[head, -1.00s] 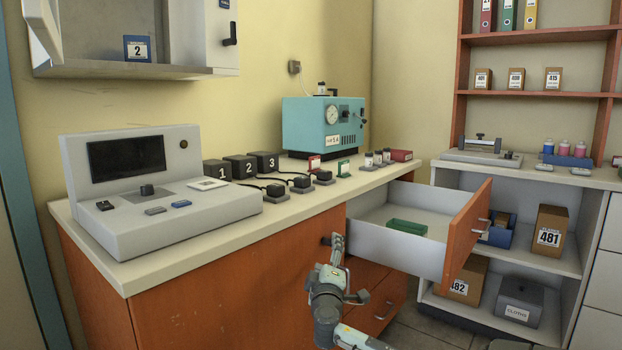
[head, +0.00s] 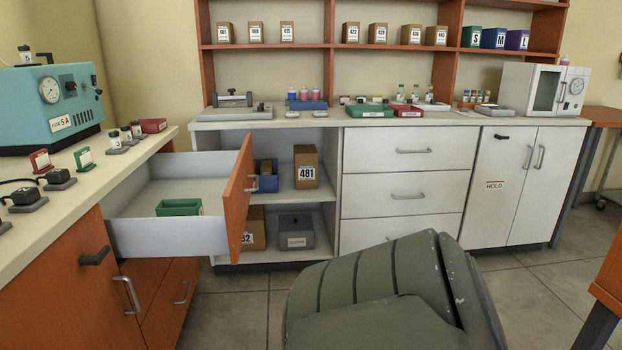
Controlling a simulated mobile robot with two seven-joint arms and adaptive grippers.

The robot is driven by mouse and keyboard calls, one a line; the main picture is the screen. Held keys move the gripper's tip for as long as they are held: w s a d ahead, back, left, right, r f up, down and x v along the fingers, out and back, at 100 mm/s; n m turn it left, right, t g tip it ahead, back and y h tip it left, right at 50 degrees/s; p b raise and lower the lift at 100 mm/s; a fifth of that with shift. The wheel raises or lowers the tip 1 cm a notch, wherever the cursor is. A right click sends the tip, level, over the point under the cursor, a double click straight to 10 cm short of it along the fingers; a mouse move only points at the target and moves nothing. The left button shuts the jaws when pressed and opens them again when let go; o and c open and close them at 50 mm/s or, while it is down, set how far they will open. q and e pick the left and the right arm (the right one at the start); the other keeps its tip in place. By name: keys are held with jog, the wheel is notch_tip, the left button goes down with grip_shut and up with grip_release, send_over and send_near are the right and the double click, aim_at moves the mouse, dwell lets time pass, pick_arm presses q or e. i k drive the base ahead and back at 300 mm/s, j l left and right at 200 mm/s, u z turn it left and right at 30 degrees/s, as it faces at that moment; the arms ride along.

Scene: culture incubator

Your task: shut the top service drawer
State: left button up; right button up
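The top service drawer (head: 172,238) stands pulled out of the orange-fronted counter at the left. Its orange front panel (head: 238,196) faces right, and its white side wall faces me. A green tray (head: 180,207) lies inside the drawer. The handle on the drawer's front is mostly turned out of sight. Neither of my grippers shows in the head view, and nothing is seen touching the drawer.
Lower orange drawers (head: 172,305) and a cupboard handle (head: 127,294) are below. A white drawer unit (head: 402,187) and open shelves (head: 328,222) stand behind. A large grey-green ribbed thing (head: 375,295) fills the bottom middle. Tiled floor (head: 235,315) shows between.

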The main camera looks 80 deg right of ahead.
aim_at(223, 180)
jog(key=z, duration=0.45)
jog(key=l+z, duration=0.1)
jog(key=z, duration=0.75)
jog(key=l+z, duration=0.1)
jog(key=z, duration=0.3)
jog(key=i+l+z, duration=0.15)
jog(key=i+l, duration=0.15)
